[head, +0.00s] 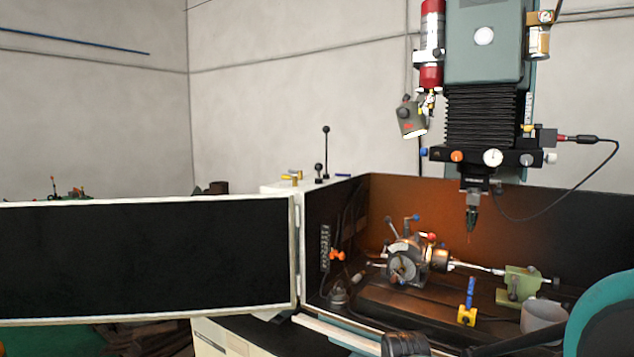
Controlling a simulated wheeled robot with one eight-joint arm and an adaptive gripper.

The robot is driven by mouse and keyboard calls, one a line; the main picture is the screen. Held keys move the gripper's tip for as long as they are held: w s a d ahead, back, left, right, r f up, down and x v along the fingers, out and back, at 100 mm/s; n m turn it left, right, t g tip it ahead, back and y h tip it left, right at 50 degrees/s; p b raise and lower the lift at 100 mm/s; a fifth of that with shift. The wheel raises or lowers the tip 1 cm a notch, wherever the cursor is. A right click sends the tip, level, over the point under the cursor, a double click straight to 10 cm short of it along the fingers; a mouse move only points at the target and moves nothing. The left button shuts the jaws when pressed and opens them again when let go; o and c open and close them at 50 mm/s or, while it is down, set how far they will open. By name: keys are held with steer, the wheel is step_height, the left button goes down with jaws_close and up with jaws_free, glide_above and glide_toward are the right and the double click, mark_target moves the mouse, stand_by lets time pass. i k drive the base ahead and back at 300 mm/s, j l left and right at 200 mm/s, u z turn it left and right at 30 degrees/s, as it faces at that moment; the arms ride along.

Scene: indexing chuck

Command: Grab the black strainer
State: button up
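I cannot pick out the black strainer with certainty. A small dark rounded piece (338,297) sits in the left corner of the machine's tray, and it is too small to tell what it is. A black ribbed part (405,344) shows at the bottom edge of the head view, mostly cut off. I cannot tell whether it is mine or a thing of the place. No gripper fingers show.
A milling machine's head (488,100) with a drill chuck (471,216) hangs over an indexing head (405,260). A green tailstock (520,283), a yellow-and-blue piece (468,310) and a grey cup (543,318) stand right. A black panel (145,260) blocks the left.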

mark_target(338, 292)
steer(key=z, duration=0.35)
steer(key=i+j+z, duration=0.15)
steer(key=j+z, duration=0.2)
steer(key=i+j+z, duration=0.1)
steer(key=j+z, duration=0.2)
steer(key=j, duration=0.25)
